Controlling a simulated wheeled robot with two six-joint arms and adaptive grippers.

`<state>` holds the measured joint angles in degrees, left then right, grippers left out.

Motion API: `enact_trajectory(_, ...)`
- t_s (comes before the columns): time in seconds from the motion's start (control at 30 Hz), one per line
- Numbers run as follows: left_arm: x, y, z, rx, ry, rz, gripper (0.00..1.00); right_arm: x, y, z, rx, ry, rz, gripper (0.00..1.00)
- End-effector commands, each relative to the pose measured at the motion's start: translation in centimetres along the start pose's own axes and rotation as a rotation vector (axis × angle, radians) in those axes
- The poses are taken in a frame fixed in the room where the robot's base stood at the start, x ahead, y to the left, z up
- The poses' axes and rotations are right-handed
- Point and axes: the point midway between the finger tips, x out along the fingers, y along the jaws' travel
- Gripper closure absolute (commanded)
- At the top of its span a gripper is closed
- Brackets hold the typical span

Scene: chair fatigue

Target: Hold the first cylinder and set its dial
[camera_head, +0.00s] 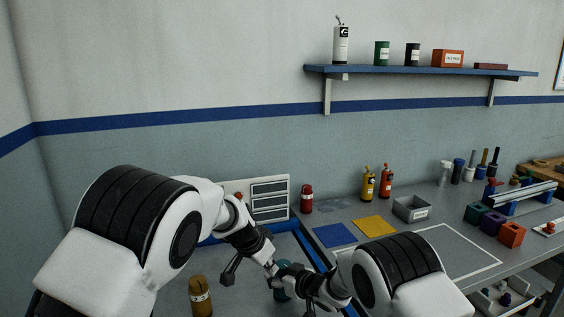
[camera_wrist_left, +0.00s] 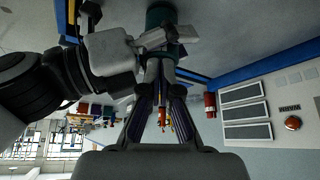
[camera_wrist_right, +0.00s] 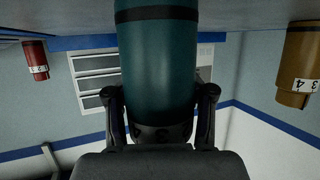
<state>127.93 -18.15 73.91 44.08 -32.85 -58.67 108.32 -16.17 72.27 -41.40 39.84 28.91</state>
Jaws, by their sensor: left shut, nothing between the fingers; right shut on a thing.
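A teal cylinder (camera_head: 282,284) with a dark band stands on the table between my arms. My right gripper (camera_head: 306,292) is shut around it; in the right wrist view the two fingers flank the teal body (camera_wrist_right: 158,60). My left gripper (camera_head: 271,268) is shut and empty at the cylinder's top. In the left wrist view, its closed fingertips (camera_wrist_left: 161,58) lie close to the teal cylinder (camera_wrist_left: 160,18), beside my right gripper; I cannot tell whether they touch it.
A brown cylinder (camera_head: 200,298) labelled 3 and 4 in the right wrist view (camera_wrist_right: 300,72) stands to the left. A red cylinder (camera_head: 306,199) stands by a slotted panel (camera_head: 268,200). Blue (camera_head: 334,235) and yellow (camera_head: 374,226) squares and a grey bin (camera_head: 411,209) lie right.

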Motion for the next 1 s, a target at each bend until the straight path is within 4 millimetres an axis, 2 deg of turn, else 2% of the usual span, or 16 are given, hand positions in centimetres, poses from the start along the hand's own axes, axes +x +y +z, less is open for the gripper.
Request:
enact_trajectory(0.3,-4.0,-0.1,-2.2,0.002,0.003,-0.002,1.0,0.0,0.0,-0.1,0.0,0.002,0.0,1.0)
enact_trajectory(0.67,-4.3,0.0,-2.4,0.001,0.0,-0.001,1.0,0.0,0.0,-0.1,0.0,0.002,0.001,1.0)
enact_trajectory(0.7,-4.3,0.0,-2.4,0.001,0.0,-0.001,1.0,0.0,0.0,-0.1,0.0,0.002,0.001,0.45)
enact_trajectory(0.77,-4.3,0.0,-2.3,0.001,0.0,-0.001,1.0,0.0,0.0,-0.1,0.0,0.001,0.0,0.23)
enact_trajectory(0.8,-4.3,0.0,-2.3,0.001,0.0,-0.001,1.0,0.0,0.0,-0.1,0.0,0.001,0.001,0.17)
enact_trajectory(1.0,-4.3,0.0,-2.3,0.001,0.0,-0.001,1.0,0.0,0.0,0.0,0.0,0.001,0.0,0.17)
